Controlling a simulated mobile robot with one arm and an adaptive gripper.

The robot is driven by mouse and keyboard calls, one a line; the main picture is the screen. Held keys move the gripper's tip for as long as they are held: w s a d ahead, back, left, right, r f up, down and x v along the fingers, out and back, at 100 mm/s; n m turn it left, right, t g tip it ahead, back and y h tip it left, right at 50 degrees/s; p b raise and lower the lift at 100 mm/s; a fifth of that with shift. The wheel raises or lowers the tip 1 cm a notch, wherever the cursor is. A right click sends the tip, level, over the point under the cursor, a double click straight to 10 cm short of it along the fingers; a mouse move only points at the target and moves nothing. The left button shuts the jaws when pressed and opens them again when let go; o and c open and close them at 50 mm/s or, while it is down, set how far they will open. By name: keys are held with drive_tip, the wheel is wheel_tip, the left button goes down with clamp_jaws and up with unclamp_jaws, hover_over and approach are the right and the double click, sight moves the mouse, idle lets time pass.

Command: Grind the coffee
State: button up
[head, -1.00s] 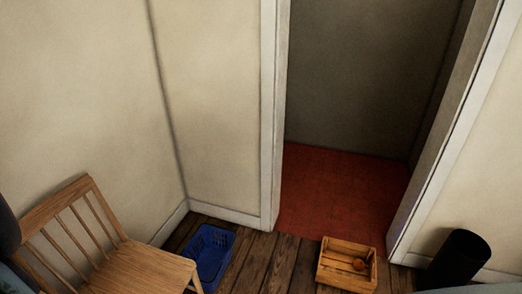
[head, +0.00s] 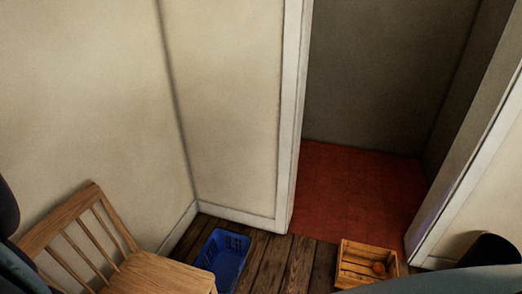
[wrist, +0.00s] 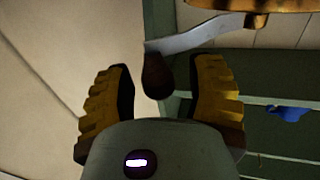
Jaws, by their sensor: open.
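In the wrist view my gripper (wrist: 164,80) is open, with a yellow ribbed finger on either side. A dark brown knob (wrist: 156,77) shows between the fingertips, with a gap on both sides. It is on the end of a pale metal crank arm (wrist: 200,36) that runs up to the right. The crank meets a brass-coloured round part (wrist: 262,5), apparently the grinder's top, mostly cut off by the top edge. The grinder's body is out of view. The head view shows neither gripper nor grinder.
The head view shows a wooden chair (head: 150,272), a blue basket (head: 224,259) and a wooden crate (head: 352,275) on the floor by a doorway. A dark bin (head: 492,250) stands at right. Green shelving (wrist: 265,75) with a blue thing (wrist: 288,112) shows in the wrist view.

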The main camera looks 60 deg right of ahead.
drive_tip(key=shift+w, duration=0.3)
drive_tip(key=shift+o, duration=0.3)
drive_tip(key=shift+s, duration=0.1)
clamp_jaws()
idle(0.4)
